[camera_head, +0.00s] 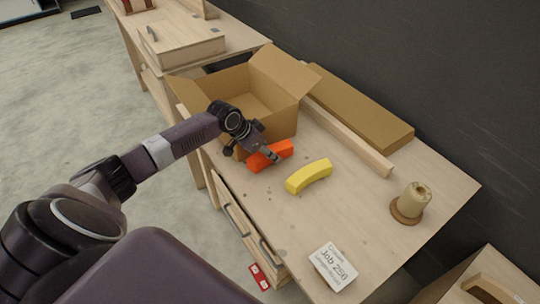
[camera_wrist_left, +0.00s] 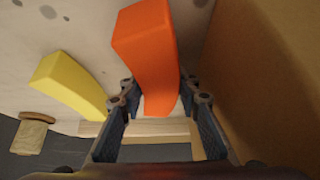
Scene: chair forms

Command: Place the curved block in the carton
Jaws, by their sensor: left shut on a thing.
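An orange-red block (camera_head: 272,154), seemingly slightly curved, is between the fingers of my left gripper (camera_head: 268,155), which is shut on it. In the left wrist view the orange-red block (camera_wrist_left: 147,58) also shows between the two fingers (camera_wrist_left: 158,110). A yellow curved block (camera_head: 309,176) lies on the table to the right of the gripper; it also shows in the left wrist view (camera_wrist_left: 70,84). The open carton (camera_head: 283,72) stands just behind the gripper with its flaps spread; its inside looks empty where visible. A carton wall (camera_wrist_left: 268,75) is close beside the gripper in the wrist view. My right gripper is not in view.
On the wooden table (camera_head: 260,205) are a wooden bar (camera_head: 345,137), a flat brown board (camera_head: 362,110), a spool on a round base (camera_head: 411,203) and a white "Job 250" card (camera_head: 333,267). A dark wall runs behind. The front-middle tabletop is clear.

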